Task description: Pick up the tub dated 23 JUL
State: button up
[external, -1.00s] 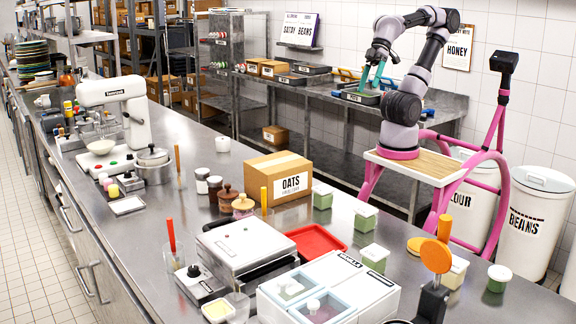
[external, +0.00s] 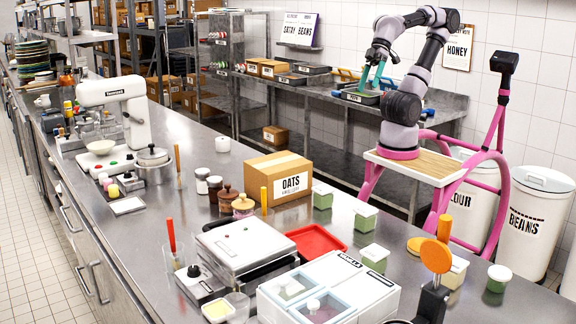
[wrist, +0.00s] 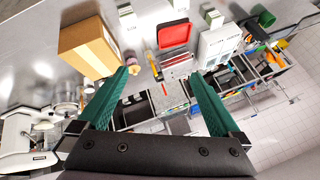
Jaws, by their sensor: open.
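Several small green tubs with white lids stand on the steel counter: a tub beside the OATS box (external: 322,197), a tub in front of it (external: 366,219), a tub behind the white lidded unit (external: 374,259) and a paler tub near the orange disc (external: 454,275). Dates on them are too small to read, so I cannot tell which is 23 JUL. My gripper (external: 374,76) is raised, far from the tubs, its teal fingers apart and empty. In the wrist view my gripper (wrist: 160,76) is open, and some tubs (wrist: 213,17) show at the top edge.
The OATS box (external: 282,182), a red tray (external: 315,243), a flat press (external: 246,245) and a white lidded unit (external: 345,281) crowd the counter. An orange disc on a stand (external: 436,257) rises near the paler tub.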

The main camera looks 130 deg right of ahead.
jog(key=w+a+f+m+g+y, duration=0.2)
jog(key=w+a+f, duration=0.25)
jog(key=w, duration=0.25)
jog(key=w+a+f+m+g+y, duration=0.2)
jog(key=w+a+f, duration=0.1)
jog(key=w+a, duration=0.3)
jog(key=w+a+f+m+g+y, duration=0.2)
jog(key=w+a+f, duration=0.15)
jog(key=w, duration=0.45)
jog(key=m+g+y, duration=0.1)
jog(key=m+y, duration=0.4)
jog(key=m, duration=0.3)
send_near(381, 266)
jog(key=v, duration=0.4)
jog(key=shift+d+f, duration=0.15)
jog(key=shift+f, duration=0.2)
jog(key=shift+w+f+y, duration=0.15)
jog(key=shift+f+y, duration=0.1)
jog(key=shift+y, duration=0.05)
jog(key=shift+a+f, duration=0.15)
jog(key=shift+a, duration=0.35)
jog(key=x, duration=0.9)
jog(key=shift+s+a, duration=0.2)
jog(key=shift+a, duration=0.2)
jog(key=c, duration=1.5)
